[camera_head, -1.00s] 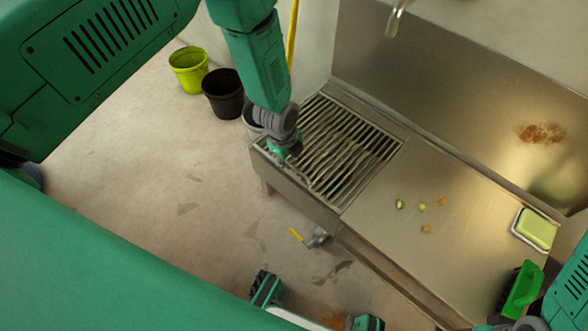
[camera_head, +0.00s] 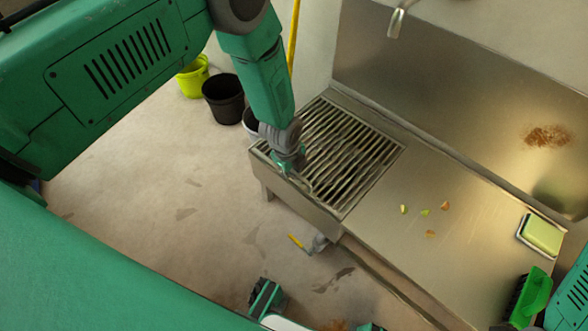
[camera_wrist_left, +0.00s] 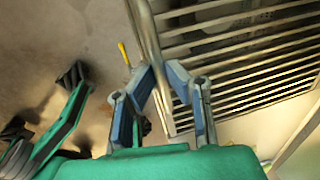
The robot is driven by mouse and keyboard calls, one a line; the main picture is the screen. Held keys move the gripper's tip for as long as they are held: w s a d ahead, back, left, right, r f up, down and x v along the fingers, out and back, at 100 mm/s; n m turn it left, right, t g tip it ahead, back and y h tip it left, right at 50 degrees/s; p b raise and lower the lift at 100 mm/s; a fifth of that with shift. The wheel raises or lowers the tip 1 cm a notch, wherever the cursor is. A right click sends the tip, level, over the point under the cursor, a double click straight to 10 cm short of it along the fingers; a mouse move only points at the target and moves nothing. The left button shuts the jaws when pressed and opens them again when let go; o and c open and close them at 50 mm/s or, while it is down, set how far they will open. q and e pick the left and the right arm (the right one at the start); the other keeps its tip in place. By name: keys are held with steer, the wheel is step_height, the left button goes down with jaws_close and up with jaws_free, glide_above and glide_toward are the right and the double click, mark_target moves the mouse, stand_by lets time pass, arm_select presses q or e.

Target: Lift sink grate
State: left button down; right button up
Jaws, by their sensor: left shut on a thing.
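The sink grate (camera_head: 345,150) is a metal frame with many parallel slats, at the left end of the steel sink counter. My left gripper (camera_head: 290,163) is at the grate's near left edge. In the left wrist view, the two blue-padded fingers of my left gripper (camera_wrist_left: 161,78) are on either side of the edge bar of the grate (camera_wrist_left: 240,45), shut on it. I cannot tell whether the grate is raised from its seat.
Several food scraps (camera_head: 425,211) lie on the counter (camera_head: 385,240). A green sponge (camera_head: 541,234) and a green brush (camera_head: 530,298) are at its right. A faucet (camera_head: 396,20) hangs above. Yellow (camera_head: 192,77) and black (camera_head: 224,98) buckets stand on the floor behind my left arm.

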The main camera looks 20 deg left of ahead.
arm_select(q)
steer(key=w+d+r+p, duration=0.1)
steer(key=w+r+p, duration=0.2)
steer(key=r, duration=0.6)
steer(key=w+d+r+g+p, duration=0.1)
steer(key=w+d+r+p, duration=0.1)
steer(key=w+r, duration=0.4)
steer(key=shift+w+d+r+p, duration=0.25)
steer(key=shift+r+p, duration=0.55)
steer(key=shift+r, duration=1.25)
steer(key=c, duration=1.6)
jaws_free()
steer(key=shift+f, duration=0.15)
steer(key=shift+w+d, duration=0.1)
steer(key=shift+w, duration=0.1)
